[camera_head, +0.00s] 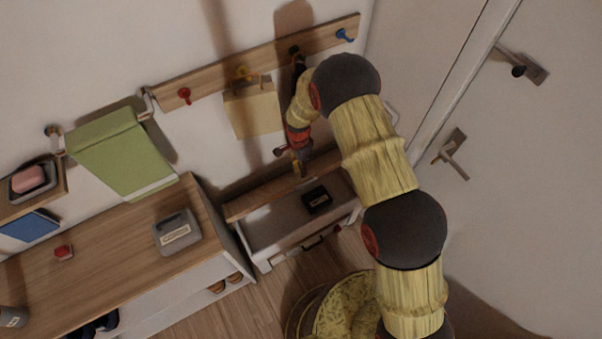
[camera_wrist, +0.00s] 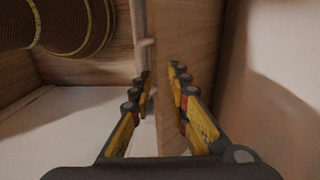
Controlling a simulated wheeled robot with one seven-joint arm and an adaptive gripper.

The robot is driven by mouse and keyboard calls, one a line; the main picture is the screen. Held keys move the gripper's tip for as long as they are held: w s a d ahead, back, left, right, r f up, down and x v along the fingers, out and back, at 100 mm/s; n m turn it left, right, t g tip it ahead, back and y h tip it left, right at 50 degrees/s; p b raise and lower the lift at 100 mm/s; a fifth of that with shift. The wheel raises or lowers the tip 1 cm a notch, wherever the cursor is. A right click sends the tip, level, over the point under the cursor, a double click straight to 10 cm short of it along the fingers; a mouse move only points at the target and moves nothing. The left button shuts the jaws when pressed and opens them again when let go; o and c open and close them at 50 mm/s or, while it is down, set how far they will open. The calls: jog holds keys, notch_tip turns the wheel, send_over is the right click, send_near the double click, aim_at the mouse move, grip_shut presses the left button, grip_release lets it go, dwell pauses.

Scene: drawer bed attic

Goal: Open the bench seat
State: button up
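The bench seat (camera_head: 262,198) is a wooden lid on a white bench box (camera_head: 262,232) in the lower middle of the head view. It stands tilted up toward the wall, and the box's inside shows. My gripper (camera_head: 300,165) is at the lid's upper right part in the head view. In the wrist view, the fingers of my gripper (camera_wrist: 160,80) are apart, with a gap between the tips. The wooden lid (camera_wrist: 185,30) runs up behind and beside the right finger. I cannot tell whether either finger touches it.
A small black object (camera_head: 317,199) lies inside the bench box. A wooden-topped cabinet (camera_head: 110,235) stands to the left, with a grey box (camera_head: 177,232) on it. A peg rail (camera_head: 215,82) and a green towel (camera_head: 115,150) are on the wall. A round basket (camera_head: 345,305) stands in front.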

notch_tip(320, 180, up, 9)
jog(key=shift+a+f, duration=0.15)
jog(key=shift+s, duration=0.1)
jog(key=shift+c, duration=0.5)
